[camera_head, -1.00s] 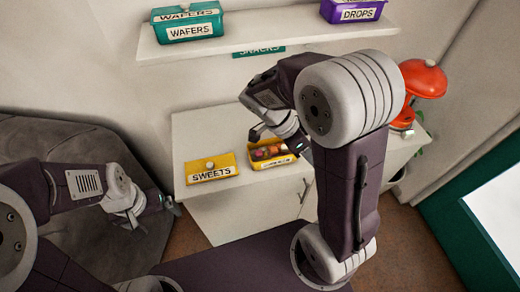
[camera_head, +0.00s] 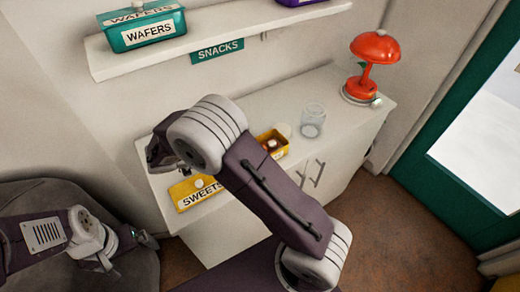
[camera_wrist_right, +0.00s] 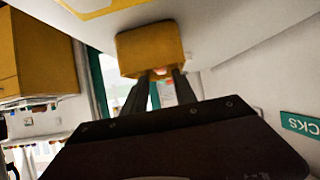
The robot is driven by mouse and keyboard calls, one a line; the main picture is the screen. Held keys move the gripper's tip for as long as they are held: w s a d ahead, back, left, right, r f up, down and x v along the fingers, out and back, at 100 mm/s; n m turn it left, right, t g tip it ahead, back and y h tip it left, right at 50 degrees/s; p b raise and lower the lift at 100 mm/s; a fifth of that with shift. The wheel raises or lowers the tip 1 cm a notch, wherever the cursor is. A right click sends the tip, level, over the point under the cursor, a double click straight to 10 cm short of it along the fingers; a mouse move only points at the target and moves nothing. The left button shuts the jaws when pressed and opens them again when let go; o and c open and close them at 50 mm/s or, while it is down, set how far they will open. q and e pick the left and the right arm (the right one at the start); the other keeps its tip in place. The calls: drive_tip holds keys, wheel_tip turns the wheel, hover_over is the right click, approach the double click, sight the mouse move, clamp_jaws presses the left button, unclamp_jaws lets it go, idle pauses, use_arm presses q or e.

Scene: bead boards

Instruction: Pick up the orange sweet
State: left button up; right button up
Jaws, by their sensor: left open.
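The yellow sweets tray (camera_head: 281,153) stands on the white cabinet in the head view, partly behind my right arm. Its small sweets look brown and reddish, and I cannot pick out the orange one. The yellow SWEETS lid (camera_head: 183,192) lies to its left. In the right wrist view, which is upside down, the tray (camera_wrist_right: 150,45) is beyond my right gripper (camera_wrist_right: 164,74). Its fingers stand apart, with an orange-red patch seen between them. In the head view the right fingertips are hidden. My left gripper (camera_head: 148,239) is open and empty at the lower left, away from the cabinet.
A glass jar (camera_head: 312,121) and a red lamp (camera_head: 376,47) stand to the right on the cabinet (camera_head: 335,88). The wall shelf (camera_head: 220,41) overhangs behind, holding a teal WAFERS box (camera_head: 145,27). A dark grey armchair (camera_head: 125,267) is at the left.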

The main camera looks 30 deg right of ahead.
sight(262, 148)
drive_tip(key=shift+s+d+f, duration=0.15)
drive_tip(key=shift+d, duration=0.5)
drive_tip(key=x, duration=0.4)
drive_tip(key=shift+d+f+p, duration=0.2)
drive_tip(key=shift+d+p, duration=0.1)
drive_tip(key=shift+p, duration=0.05)
clamp_jaws()
drive_tip(key=shift+r, duration=0.15)
drive_tip(key=shift+r, duration=0.35)
drive_tip(key=r, duration=0.2)
drive_tip(key=d+r, duration=0.1)
drive_tip(key=r, duration=0.1)
drive_tip(key=shift+s, duration=0.2)
drive_tip(key=s+d+r+b, duration=0.1)
drive_tip(key=s+d+r, duration=0.4)
drive_tip(key=d, duration=0.4)
drive_tip(key=shift+r, duration=0.55)
